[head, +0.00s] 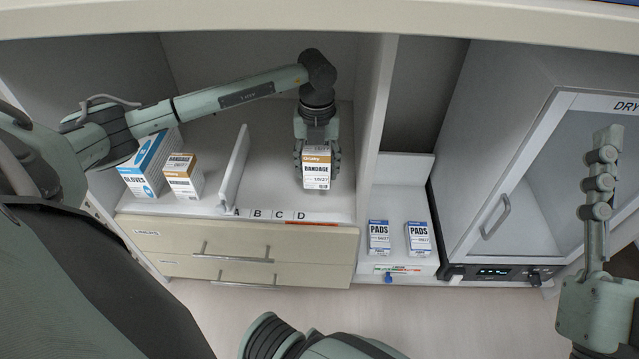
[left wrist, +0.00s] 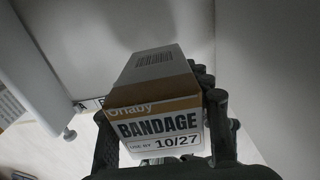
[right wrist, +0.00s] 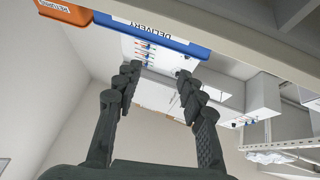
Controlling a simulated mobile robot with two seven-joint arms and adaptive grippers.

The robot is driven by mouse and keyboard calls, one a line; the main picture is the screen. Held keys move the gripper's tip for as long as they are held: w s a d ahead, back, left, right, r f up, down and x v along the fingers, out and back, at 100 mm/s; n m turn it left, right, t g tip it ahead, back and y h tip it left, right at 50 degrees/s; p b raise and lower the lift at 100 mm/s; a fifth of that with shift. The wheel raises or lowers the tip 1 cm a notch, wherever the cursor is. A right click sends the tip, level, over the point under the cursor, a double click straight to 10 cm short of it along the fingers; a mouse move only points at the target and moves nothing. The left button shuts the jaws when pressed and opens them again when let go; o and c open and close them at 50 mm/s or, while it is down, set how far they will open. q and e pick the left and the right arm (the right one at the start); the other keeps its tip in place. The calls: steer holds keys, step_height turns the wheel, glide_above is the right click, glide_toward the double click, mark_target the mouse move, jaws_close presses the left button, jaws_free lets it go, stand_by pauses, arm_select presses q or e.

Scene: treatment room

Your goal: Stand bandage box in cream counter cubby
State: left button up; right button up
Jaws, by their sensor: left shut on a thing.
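My left gripper (head: 318,158) is shut on a white and tan bandage box (head: 316,172) inside the cream counter cubby (head: 285,206), right of a white upright divider (head: 235,168). In the left wrist view the box (left wrist: 160,126) is between the fingers, its BANDAGE face, marked 10/27, and its barcode face showing. The box is over the D end of the A B C D strip; I cannot tell whether its base touches the floor. My right gripper is raised at the right of the head view; in the right wrist view the right gripper (right wrist: 155,78) is open and empty.
Left of the divider stand another bandage box (head: 183,176) and a blue-white gloves box (head: 149,163). Cream drawers (head: 230,243) are below. Right of the cubby wall (head: 368,120) are two pads boxes (head: 379,237) and a dryer cabinet (head: 510,190). Floor between divider and held box is clear.

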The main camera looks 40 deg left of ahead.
mark_target(318, 181)
arm_select(q)
steer(key=shift+f+b, duration=0.45)
steer(key=shift+f, duration=2.1)
arm_select(e)
steer(key=shift+s+d+r+t, duration=0.2)
steer(key=shift+s+r+t, duration=0.1)
steer(key=shift+r+t, duration=0.15)
steer(key=shift+s+d+r+t, duration=0.2)
steer(key=shift+s+r+t, duration=0.05)
steer(key=shift+r+t, duration=0.2)
steer(key=shift+f, duration=0.1)
arm_select(q)
steer(key=shift+f, duration=0.15)
steer(key=o, duration=1.3)
arm_select(e)
steer(key=shift+s+d, duration=0.1)
steer(key=shift+r, duration=0.2)
arm_select(q)
steer(key=shift+r, duration=0.35)
step_height(318, 181, up, 7)
steer(key=shift+r+p, duration=0.1)
steer(key=shift+p, duration=0.55)
arm_select(e)
steer(key=w+f+g, duration=0.1)
steer(key=a+f+g, duration=0.1)
steer(key=shift+w+a+f, duration=0.15)
steer(key=shift+w+f, duration=0.2)
